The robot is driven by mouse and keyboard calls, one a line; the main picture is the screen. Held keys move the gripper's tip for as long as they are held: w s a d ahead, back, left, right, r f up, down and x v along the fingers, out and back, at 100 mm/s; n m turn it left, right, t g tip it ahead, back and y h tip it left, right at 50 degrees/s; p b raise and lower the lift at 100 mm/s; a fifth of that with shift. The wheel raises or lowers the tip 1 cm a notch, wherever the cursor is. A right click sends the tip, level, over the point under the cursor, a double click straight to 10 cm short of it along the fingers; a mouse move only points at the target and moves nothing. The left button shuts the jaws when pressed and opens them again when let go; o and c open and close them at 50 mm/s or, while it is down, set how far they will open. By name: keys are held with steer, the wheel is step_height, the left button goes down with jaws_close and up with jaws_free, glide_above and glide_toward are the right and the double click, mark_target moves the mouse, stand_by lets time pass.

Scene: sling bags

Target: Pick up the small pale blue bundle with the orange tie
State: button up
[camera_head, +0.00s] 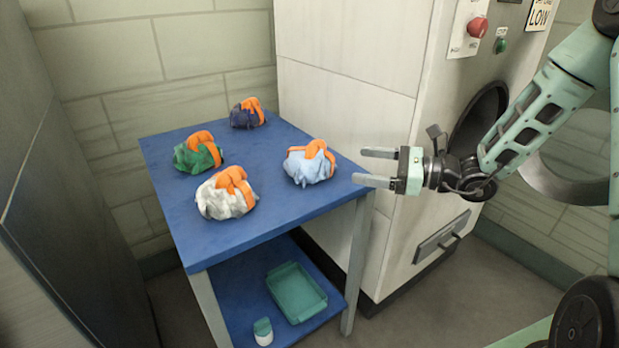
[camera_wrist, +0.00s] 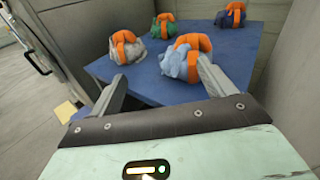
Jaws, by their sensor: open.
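The small pale blue bundle with the orange tie (camera_head: 308,165) sits at the right side of the blue table top, near its right edge. It also shows in the wrist view (camera_wrist: 180,62), beyond my fingers and nearer the right one, which covers part of its right side. My gripper (camera_head: 375,167) is open and empty, to the right of the bundle and apart from it. Its two fingers point left toward the bundle. In the wrist view my gripper (camera_wrist: 165,85) has its fingers spread wide.
A white bundle (camera_head: 219,202), a green bundle (camera_head: 189,157) and a dark purple bundle (camera_head: 242,117), each with an orange tie, share the blue table (camera_head: 190,239). A teal tray (camera_head: 297,292) lies on the lower shelf. A tall pale machine (camera_head: 345,120) stands behind.

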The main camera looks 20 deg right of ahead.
mark_target(321, 148)
steer(key=w+d+f+m+t+h, duration=0.1)
steer(key=w+d+m+t, duration=0.1)
steer(key=d, duration=0.2)
steer(key=shift+m+t, duration=0.3)
steer(key=x, duration=0.5)
steer(key=b+x, duration=0.1)
steer(key=x, duration=0.4)
steer(key=shift+w+a+f, duration=0.1)
steer(key=shift+f, duration=0.1)
steer(key=shift+x, duration=3.4)
steer(key=c, duration=1.3)
